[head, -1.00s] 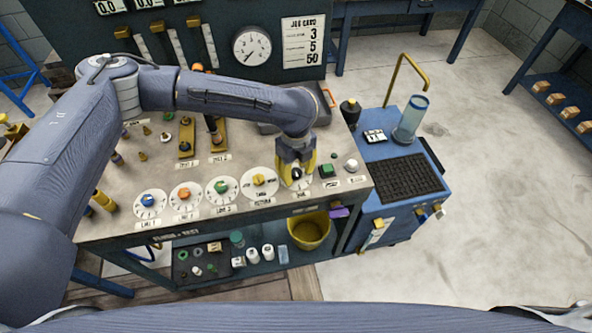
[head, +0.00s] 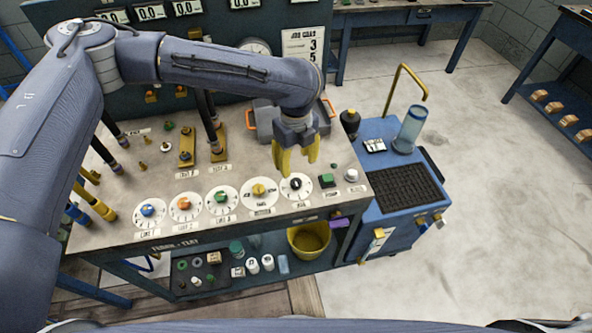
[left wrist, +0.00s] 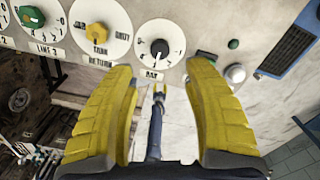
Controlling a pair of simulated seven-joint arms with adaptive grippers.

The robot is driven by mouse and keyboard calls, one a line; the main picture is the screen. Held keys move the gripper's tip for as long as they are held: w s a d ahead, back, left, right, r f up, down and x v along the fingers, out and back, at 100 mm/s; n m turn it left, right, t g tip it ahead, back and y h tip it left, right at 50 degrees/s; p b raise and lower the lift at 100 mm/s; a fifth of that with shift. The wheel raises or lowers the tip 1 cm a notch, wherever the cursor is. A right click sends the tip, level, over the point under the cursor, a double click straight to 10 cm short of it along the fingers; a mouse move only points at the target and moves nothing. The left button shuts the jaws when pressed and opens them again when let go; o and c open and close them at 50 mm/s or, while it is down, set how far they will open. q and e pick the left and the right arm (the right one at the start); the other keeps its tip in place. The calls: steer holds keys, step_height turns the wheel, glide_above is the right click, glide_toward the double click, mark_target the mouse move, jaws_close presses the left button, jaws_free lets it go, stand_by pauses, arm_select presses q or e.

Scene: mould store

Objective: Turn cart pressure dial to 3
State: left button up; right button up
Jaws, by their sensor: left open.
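The black-knobbed dial (head: 295,184) is a white round plate on the bench's front right. In the left wrist view the dial (left wrist: 159,48) shows a black knob with a pale mark, and I cannot read its setting for certain. I cannot tell whether its small label names the cart. My left gripper (head: 296,166) has yellow fingers, open and empty, above and behind the dial in the head view. The knob lies beyond the fingers in the left wrist view, not between them. My right gripper is not seen.
A yellow-knobbed dial (head: 258,189) and several other dials stand to the left. A green button (head: 327,181) and a white knob (head: 351,175) stand to the right. The blue cart (head: 376,190) is beside the bench. A grey bin (head: 264,122) is behind.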

arm_select(q)
steer(key=shift+r, duration=1.45)
